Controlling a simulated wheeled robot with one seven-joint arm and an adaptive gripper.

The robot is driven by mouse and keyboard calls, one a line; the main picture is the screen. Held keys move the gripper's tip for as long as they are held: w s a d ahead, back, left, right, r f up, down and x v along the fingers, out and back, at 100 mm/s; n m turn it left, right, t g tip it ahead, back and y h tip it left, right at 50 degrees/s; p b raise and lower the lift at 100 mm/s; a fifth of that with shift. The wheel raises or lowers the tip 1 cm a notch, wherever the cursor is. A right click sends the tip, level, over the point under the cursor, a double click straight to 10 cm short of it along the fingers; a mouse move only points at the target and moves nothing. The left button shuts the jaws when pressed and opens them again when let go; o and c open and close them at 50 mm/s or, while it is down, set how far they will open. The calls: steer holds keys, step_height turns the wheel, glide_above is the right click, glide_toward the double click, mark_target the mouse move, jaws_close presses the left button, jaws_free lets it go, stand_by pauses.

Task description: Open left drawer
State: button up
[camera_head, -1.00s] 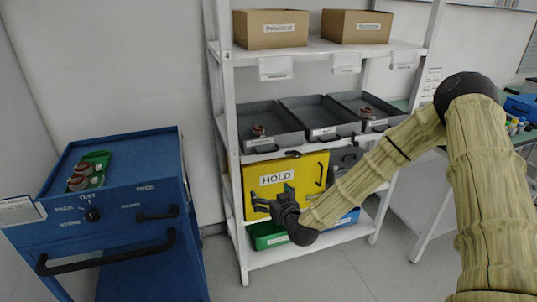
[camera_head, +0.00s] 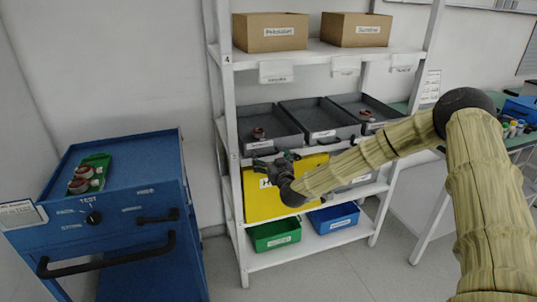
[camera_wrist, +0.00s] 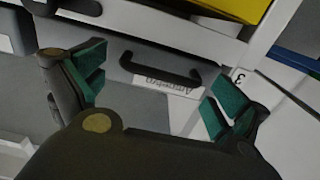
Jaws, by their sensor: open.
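The left drawer (camera_head: 268,122) is a grey open-topped bin on the shelf rack's middle level, with a red-brown part inside. Its front carries a white label and a dark handle. My gripper (camera_head: 270,163) is just below and in front of it. In the wrist view, which looks upside down, my open gripper (camera_wrist: 158,85) has its green-padded fingers on either side of the grey drawer front (camera_wrist: 145,55). The black handle (camera_wrist: 160,70) lies between and beyond the fingers, with a label beside it. Contact with the handle cannot be told. The drawer looks closed.
Two more grey drawers (camera_head: 318,122) sit to the right on the same level. Green (camera_head: 275,236) and blue (camera_head: 334,218) bins are on the bottom shelf. A blue cabinet (camera_head: 120,220) stands at left.

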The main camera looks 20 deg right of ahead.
steer(key=shift+w+a, duration=0.1)
steer(key=shift+w, duration=0.8)
steer(key=c, duration=1.2)
steer(key=shift+c, duration=0.3)
